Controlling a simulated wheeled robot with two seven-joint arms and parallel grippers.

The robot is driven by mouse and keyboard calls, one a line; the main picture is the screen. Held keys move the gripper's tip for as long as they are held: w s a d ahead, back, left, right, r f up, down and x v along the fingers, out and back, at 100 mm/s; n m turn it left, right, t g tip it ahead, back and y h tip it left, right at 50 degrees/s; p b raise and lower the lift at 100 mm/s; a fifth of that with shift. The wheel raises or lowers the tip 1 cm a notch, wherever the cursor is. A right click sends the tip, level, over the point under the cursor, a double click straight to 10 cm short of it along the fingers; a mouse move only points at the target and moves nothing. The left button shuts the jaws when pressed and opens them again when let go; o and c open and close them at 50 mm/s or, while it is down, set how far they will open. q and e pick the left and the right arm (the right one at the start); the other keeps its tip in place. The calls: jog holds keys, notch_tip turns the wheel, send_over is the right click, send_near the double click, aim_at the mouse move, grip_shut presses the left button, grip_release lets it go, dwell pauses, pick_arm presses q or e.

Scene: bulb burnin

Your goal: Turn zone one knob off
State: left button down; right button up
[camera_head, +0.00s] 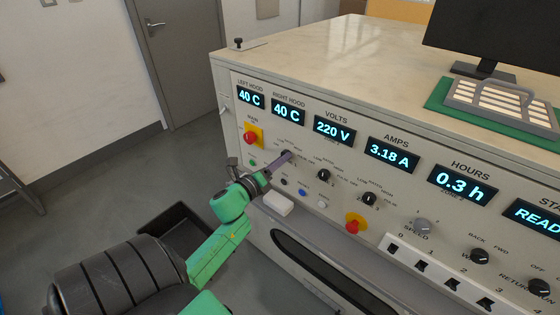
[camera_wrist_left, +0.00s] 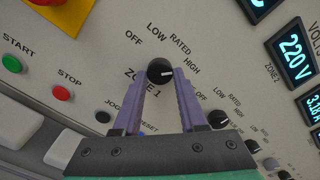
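The zone one knob (camera_wrist_left: 160,71) is a round black knob on the grey control panel. Its white mark points right, toward the HIGH label; OFF is printed at its upper left. In the head view the knob (camera_head: 286,154) is partly hidden by my left gripper (camera_head: 279,161). In the left wrist view the purple fingers of my left gripper (camera_wrist_left: 160,76) lie along both sides of the knob with no clear gap, so it looks shut on it. My right gripper is in neither view.
A red emergency knob on a yellow plate (camera_head: 251,138) is up and left of the zone one knob. The zone two knob (camera_head: 324,174) and zone three knob (camera_head: 369,198) are to the right. A white block (camera_head: 278,204) juts out below. A tray of tubes (camera_head: 500,104) stands on top.

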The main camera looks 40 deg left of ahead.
pick_arm(q)
jog(key=shift+n, duration=0.3)
jog(key=shift+r+n+p, duration=0.15)
jog(key=shift+n+p, duration=4.95)
jog(key=shift+n, duration=6.6)
jog(key=shift+c, duration=2.3)
grip_release()
